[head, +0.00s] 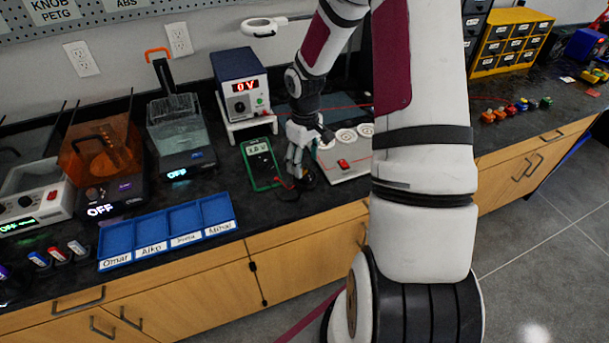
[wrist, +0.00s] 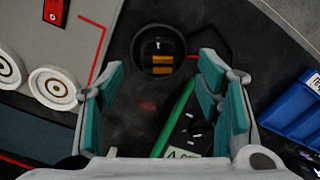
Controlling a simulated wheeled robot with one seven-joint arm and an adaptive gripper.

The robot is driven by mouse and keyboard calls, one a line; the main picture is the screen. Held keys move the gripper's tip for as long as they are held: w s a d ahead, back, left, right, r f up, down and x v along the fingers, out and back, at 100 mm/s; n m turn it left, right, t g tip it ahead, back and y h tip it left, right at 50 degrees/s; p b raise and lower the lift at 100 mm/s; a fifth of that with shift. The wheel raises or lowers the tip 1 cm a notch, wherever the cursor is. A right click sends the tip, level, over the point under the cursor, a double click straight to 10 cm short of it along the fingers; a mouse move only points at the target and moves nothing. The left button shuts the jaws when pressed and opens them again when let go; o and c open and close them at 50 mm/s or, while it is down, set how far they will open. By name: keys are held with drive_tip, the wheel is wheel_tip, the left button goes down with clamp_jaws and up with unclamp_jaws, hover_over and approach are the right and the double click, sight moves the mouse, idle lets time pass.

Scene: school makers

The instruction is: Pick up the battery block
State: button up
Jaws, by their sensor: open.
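In the wrist view, a small dark block with orange-yellow bands (wrist: 162,66) sits in a round black holder (wrist: 140,45); it looks like the battery block, though its outline is hard to make out against the black. My gripper (wrist: 160,82) is open, its teal-padded fingers spread to either side below the holder in the picture, with nothing between them. In the head view my gripper (head: 298,165) points down low over the dark counter, between the green-edged meter and the grey panel. There the block is hidden behind my gripper.
The green meter (head: 260,164) lies close left of my gripper. The grey panel with white discs and a red switch (head: 344,163) is close right. A power supply reading 0V (head: 240,83) stands behind. A blue name-labelled tray (head: 168,232) lies at the front left.

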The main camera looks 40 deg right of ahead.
sight(305, 171)
wheel_tip(305, 171, down, 4)
drive_tip(key=shift+r, duration=0.2)
drive_tip(key=c, duration=1.4)
drive_tip(key=shift+r, duration=0.15)
